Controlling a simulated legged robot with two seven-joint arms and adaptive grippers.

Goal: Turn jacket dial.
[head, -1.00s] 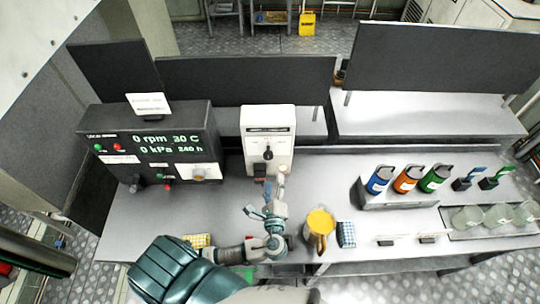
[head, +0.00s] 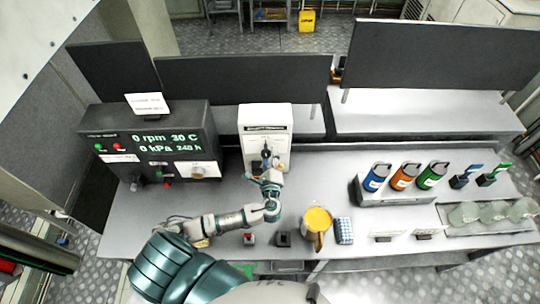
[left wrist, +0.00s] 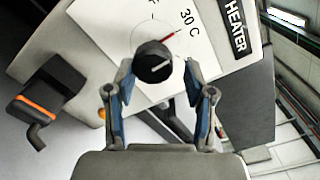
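The white heater box (head: 252,120) stands on the bench, and its front carries a black round dial. In the left wrist view the dial (left wrist: 153,62) sits on a white plate with a red line, "30 C" beside it and a "HEATER" label (left wrist: 236,27) nearby. My left gripper (head: 268,163) is in front of the box's dial. In the left wrist view my left gripper (left wrist: 158,92) is open, its blue-padded fingers apart on either side and just short of the dial. Nothing is between the pads. My right gripper is not in view.
A dark console (head: 150,140) with a display and knobs stands left. A yellow-topped mug (head: 317,225) and a checked block (head: 344,231) stand right of my arm. Blue, orange and green bottles (head: 404,178) stand further right. A black handle with an orange band (left wrist: 45,95) shows beside the box.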

